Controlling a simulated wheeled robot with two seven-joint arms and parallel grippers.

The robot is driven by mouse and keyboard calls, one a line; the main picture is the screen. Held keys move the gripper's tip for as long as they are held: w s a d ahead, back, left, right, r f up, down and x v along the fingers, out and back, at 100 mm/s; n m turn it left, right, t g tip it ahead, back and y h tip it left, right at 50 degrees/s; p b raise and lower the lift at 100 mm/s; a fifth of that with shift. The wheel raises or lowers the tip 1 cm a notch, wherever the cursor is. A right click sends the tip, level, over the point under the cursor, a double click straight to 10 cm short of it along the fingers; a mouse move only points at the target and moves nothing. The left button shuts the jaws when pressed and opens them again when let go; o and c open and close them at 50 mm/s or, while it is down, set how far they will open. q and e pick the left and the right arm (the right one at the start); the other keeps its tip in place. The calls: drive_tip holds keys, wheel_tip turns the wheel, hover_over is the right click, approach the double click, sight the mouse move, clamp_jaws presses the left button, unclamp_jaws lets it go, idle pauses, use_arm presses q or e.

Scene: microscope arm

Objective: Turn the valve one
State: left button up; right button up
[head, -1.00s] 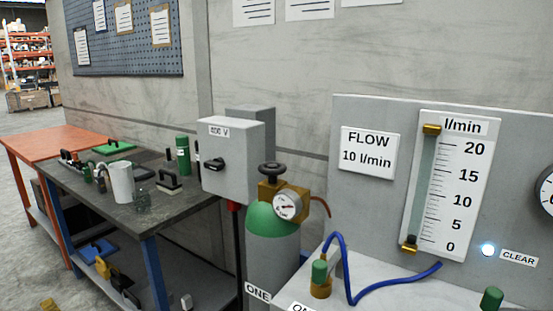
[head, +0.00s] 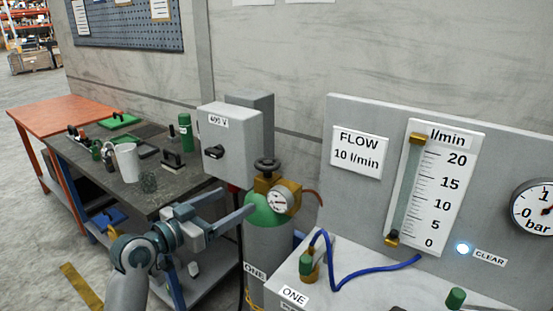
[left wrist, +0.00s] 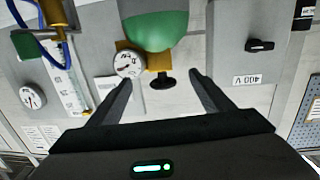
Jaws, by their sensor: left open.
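The grey gas cylinder labelled ONE (head: 268,245) has a green shoulder, a brass block, a round gauge (head: 277,202) and a dark handwheel (head: 267,164) on top. A green-topped brass valve (head: 306,264) stands on the bench by another ONE label (head: 294,296). My left gripper (head: 238,200) is open and empty, just left of the cylinder's green shoulder and below the handwheel. In the left wrist view the scene is upside down, and the handwheel (left wrist: 163,80) appears between the spread fingertips (left wrist: 157,76), apart from both. My right gripper is not in view.
A grey 400 V box (head: 230,145) with a black switch stands left of the handwheel. A blue hose (head: 345,270) runs from the bench valve to the flow meter (head: 433,190). Another green knob (head: 455,298) is at right. A dark table (head: 100,185) with tools is at left.

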use_arm(q)
drive_tip(key=shift+h, duration=0.4)
drive_tip(key=r, duration=0.4)
drive_tip(key=shift+w+d+r, duration=0.1)
drive_tip(key=shift+w+r, duration=0.15)
drive_tip(key=shift+w, duration=0.15)
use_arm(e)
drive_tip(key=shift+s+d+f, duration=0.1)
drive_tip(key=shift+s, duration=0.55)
use_arm(q)
drive_tip(key=p, duration=0.4)
approach(273, 158)
drive_tip(key=x, duration=0.3)
drive_tip(key=f+x, duration=0.1)
drive_tip(key=x, duration=0.1)
drive_tip(key=shift+d, duration=0.2)
drive_tip(key=x, duration=0.4)
drive_tip(key=shift+w+d+p, duration=0.2)
drive_tip(key=shift+w+p, duration=0.1)
drive_tip(key=shift+p, duration=0.05)
drive_tip(key=shift+w+d, duration=0.5)
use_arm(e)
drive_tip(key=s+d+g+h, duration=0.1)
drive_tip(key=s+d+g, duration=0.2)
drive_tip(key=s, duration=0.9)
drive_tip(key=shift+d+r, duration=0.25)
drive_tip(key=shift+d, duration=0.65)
